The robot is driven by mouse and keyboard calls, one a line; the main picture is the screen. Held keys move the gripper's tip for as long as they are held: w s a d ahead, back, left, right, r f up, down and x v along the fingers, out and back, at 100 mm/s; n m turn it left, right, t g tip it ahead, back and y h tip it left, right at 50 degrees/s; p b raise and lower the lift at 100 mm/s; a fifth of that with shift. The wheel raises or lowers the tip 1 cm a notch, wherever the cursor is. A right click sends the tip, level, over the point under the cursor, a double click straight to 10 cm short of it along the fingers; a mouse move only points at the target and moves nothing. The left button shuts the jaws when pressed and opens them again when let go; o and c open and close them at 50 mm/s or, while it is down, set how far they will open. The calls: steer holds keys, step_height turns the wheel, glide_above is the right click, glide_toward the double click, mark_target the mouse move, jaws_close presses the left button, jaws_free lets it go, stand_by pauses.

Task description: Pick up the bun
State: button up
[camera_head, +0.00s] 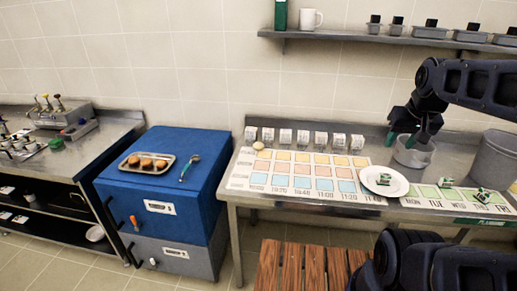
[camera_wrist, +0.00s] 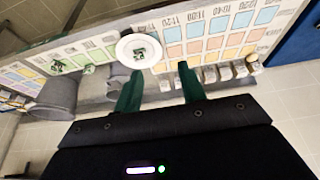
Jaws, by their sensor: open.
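Several brown buns (camera_head: 147,161) lie on a metal tray (camera_head: 140,169) on top of the blue cabinet, left of the table. A single small, round, tan bun-like thing (camera_head: 258,146) sits on the steel table by the top left corner of the coloured chart. My gripper (camera_head: 407,138) is at the right, over the back of the table near a grey container, far from both. In the wrist view, my gripper (camera_wrist: 160,70) shows two green fingers spread apart with nothing held between them. The tray is not in the wrist view.
A white plate (camera_head: 385,182) with a small green-and-white item lies right of the chart (camera_head: 303,172). A grey container (camera_head: 413,152) stands below my gripper, and a larger bucket (camera_head: 494,158) at far right. A shelf (camera_head: 390,38) hangs above. A green-handled utensil (camera_head: 189,167) lies beside the tray.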

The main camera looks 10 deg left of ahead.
steer(key=shift+o, duration=0.2)
steer(key=o, duration=0.8)
steer(key=shift+w, duration=0.1)
